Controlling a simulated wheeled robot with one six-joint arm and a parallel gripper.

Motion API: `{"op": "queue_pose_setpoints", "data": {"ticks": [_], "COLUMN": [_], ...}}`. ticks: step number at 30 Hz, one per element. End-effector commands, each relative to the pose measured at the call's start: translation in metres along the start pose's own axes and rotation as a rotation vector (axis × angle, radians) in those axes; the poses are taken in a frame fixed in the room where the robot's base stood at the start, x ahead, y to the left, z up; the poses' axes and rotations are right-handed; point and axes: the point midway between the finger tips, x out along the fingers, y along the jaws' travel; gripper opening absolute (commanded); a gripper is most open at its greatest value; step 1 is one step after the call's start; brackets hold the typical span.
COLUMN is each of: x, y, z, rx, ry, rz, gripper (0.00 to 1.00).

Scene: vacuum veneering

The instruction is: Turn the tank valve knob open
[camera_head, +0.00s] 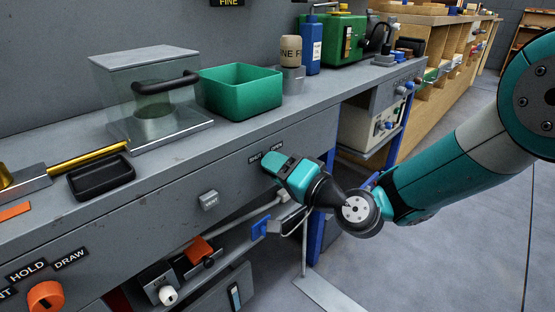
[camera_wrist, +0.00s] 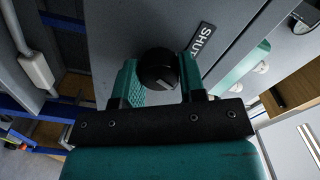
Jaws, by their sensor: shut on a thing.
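The tank valve knob (camera_wrist: 158,69) is a round black knob with a pale pointer mark, on the grey bench front. In the wrist view it sits between the two teal fingers of my gripper (camera_wrist: 160,78), which are shut on it. A SHUT label (camera_wrist: 201,42) shows beside it. In the head view my gripper (camera_head: 272,163) reaches the bench front just below the SHUT label (camera_head: 255,158) and the OPEN label (camera_head: 277,147). There the knob is hidden behind my gripper.
A green bin (camera_head: 240,95), a clear box with a black handle (camera_head: 150,95) and a black tray (camera_head: 100,177) stand on the bench. An orange HOLD/DRAW knob (camera_head: 46,296) is at lower left. A lower shelf (camera_head: 225,252) lies below my gripper. Floor at right is clear.

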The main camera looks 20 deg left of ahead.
Motion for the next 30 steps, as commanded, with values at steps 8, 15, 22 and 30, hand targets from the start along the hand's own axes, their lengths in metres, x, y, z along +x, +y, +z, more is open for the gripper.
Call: {"op": "queue_pose_setpoints", "data": {"ticks": [8,15,22,30], "x": [-0.0005,-0.0004,-0.0004,-0.0004], "y": [-0.0004,0.0008,0.0015,0.0018], "z": [-0.0016,-0.0010,-0.0008,-0.0007], "rx": [0.192,0.285,0.316,0.318], "ry": [0.002,0.002,0.002,0.002], "rz": [0.003,0.002,0.001,0.001], "gripper": [0.14,0.14,0.14,0.14]}}
